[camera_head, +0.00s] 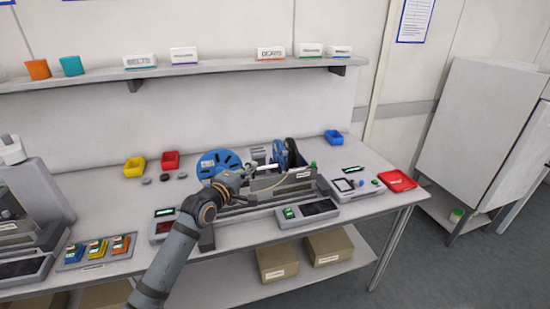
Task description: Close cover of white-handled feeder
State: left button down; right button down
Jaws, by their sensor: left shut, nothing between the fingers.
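A grey feeder unit (285,186) with a pale label plate sits on the workbench, with blue reels at its back. A white handle cannot be made out clearly at this size, and my arm hides part of the unit's left side. Whether its cover is raised or down is too small to tell. My left gripper (245,174) is shut and empty at the left end of the unit, in front of a large blue reel (218,163). I cannot tell whether it touches the unit. My right gripper is not in view.
Another machine (30,185) stands at the left. A wall shelf (220,68) runs above the bench.

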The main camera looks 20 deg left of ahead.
pick_arm(q)
jog(key=w+d+f+p, duration=0.1)
jog(key=w+d, duration=0.4)
jog(key=w, duration=0.5)
jog(key=shift+w, duration=0.15)
